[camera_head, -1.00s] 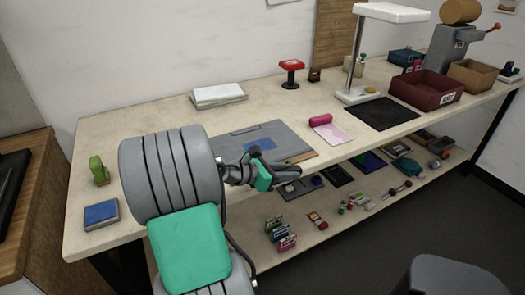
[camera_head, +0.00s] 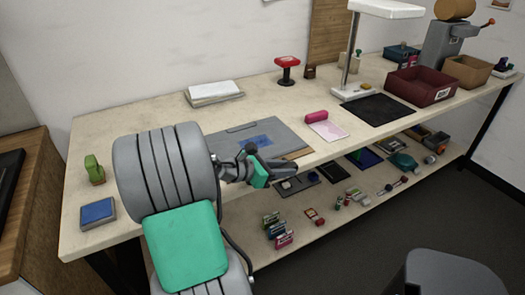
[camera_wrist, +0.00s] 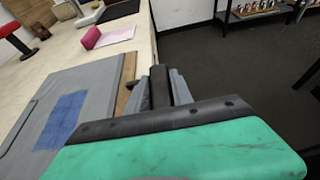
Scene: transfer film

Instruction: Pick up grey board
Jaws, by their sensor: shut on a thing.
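The grey board (camera_head: 285,138) lies flat on the workbench, with a blue patch on its top and a brown strip along its right end. In the wrist view the grey board (camera_wrist: 62,83) fills the left side, its brown edge towards the bench's front edge. My gripper (camera_head: 280,167) is at the board's front edge, in front of the bench edge. In the wrist view my gripper (camera_wrist: 163,88) is shut on the board's edge. The exact contact is hidden by the fingers and the green-covered wrist.
A pink roll (camera_head: 317,116) with a pink sheet lies right of the board, then a black mat (camera_head: 379,109). A white stack (camera_head: 214,93) and a red-topped stand (camera_head: 287,70) are behind it. A lower shelf (camera_head: 345,205) holds several small items.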

